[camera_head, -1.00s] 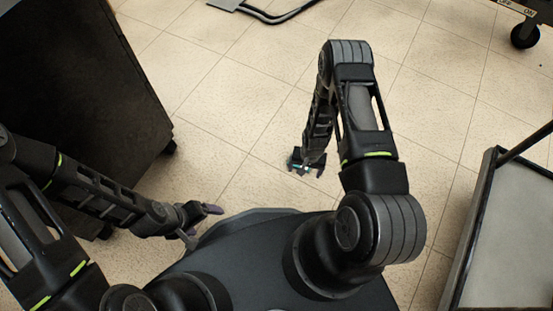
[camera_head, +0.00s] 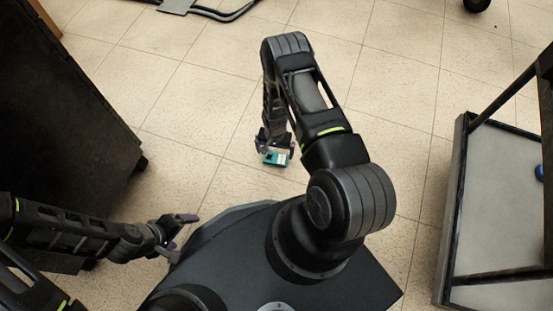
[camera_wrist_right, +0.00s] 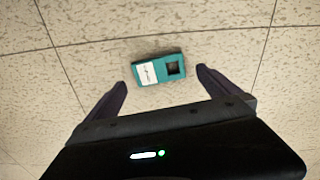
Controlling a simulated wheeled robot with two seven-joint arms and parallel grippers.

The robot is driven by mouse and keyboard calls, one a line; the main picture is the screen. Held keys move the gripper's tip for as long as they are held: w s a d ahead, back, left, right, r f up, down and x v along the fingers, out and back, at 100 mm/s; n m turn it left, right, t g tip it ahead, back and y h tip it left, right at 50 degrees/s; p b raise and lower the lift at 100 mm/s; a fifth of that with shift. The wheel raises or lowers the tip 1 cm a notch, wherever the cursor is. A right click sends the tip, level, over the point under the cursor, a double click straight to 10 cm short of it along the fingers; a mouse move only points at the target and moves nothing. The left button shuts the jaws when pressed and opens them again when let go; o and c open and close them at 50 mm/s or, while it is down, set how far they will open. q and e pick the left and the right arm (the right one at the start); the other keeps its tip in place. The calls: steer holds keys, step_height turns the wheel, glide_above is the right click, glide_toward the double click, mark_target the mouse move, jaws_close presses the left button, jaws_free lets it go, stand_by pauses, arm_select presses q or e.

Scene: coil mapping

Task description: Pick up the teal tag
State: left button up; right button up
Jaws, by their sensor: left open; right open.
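My right gripper (camera_head: 273,147) points down over the tag. In the wrist view its open fingers (camera_wrist_right: 162,82) stand on either side of the tag's near edge, with gaps and nothing held. My left gripper (camera_head: 184,222) is open and empty at the lower left, away from the tag.
A dark cabinet (camera_head: 60,110) stands at the left. A grey cart with a raised rim (camera_head: 452,215) stands at the right, with a blue object (camera_head: 539,172) at its edge. The floor (camera_head: 200,110) around the tag is clear.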

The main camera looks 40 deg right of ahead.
mark_target(276, 159)
step_height(276, 159, down, 4)
steer(key=shift+s+f+b, duration=0.1)
steer(key=shift+s+b, duration=0.05)
steer(key=shift+b, duration=1.05)
steer(key=shift+f, duration=0.5)
steer(key=c, duration=1.1)
steer(key=shift+r, duration=0.2)
steer(key=shift+c, duration=0.2)
step_height(276, 159, up, 10)
steer(key=p, duration=0.4)
steer(key=shift+f, duration=0.15)
